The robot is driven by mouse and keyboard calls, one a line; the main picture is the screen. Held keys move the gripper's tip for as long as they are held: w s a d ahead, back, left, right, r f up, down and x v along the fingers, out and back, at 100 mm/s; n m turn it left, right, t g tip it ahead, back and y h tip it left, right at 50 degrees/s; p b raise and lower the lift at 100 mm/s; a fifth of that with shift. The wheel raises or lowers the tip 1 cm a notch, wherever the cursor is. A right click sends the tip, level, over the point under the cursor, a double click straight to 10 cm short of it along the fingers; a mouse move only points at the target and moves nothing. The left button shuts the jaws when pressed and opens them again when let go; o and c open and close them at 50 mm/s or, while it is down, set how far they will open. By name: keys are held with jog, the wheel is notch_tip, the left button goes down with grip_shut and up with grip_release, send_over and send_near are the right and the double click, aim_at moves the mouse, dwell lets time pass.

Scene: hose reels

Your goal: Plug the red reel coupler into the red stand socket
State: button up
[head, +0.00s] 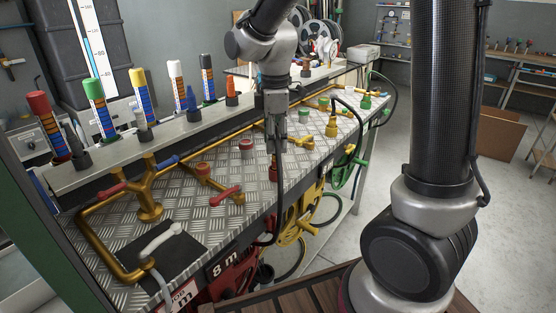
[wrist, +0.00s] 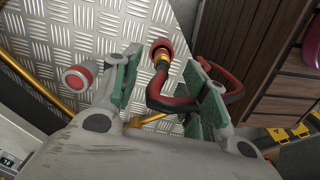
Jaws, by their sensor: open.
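My gripper (wrist: 166,57) is open, with green-padded fingers on either side of a coupler. The red reel coupler (wrist: 161,54) has a red-brown end and a brass band; it lies between the fingers, and contact with the pads is unclear. A dark hose with a red stripe (wrist: 178,103) curls from it. A red-ringed brass fitting (head: 203,169), apparently the red stand socket, stands left of my gripper.
A grey post with a red top (head: 246,146) stands beside my gripper; it also shows in the wrist view (wrist: 76,78). Brass pipes with red levers (head: 223,193) occupy the bench's left. A yellow fitting (head: 331,126) stands right. Some metal plate (head: 185,205) is bare.

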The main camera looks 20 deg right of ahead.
aim_at(276, 154)
notch_tip(276, 154, down, 6)
jog(key=shift+s+f, duration=0.15)
grip_shut()
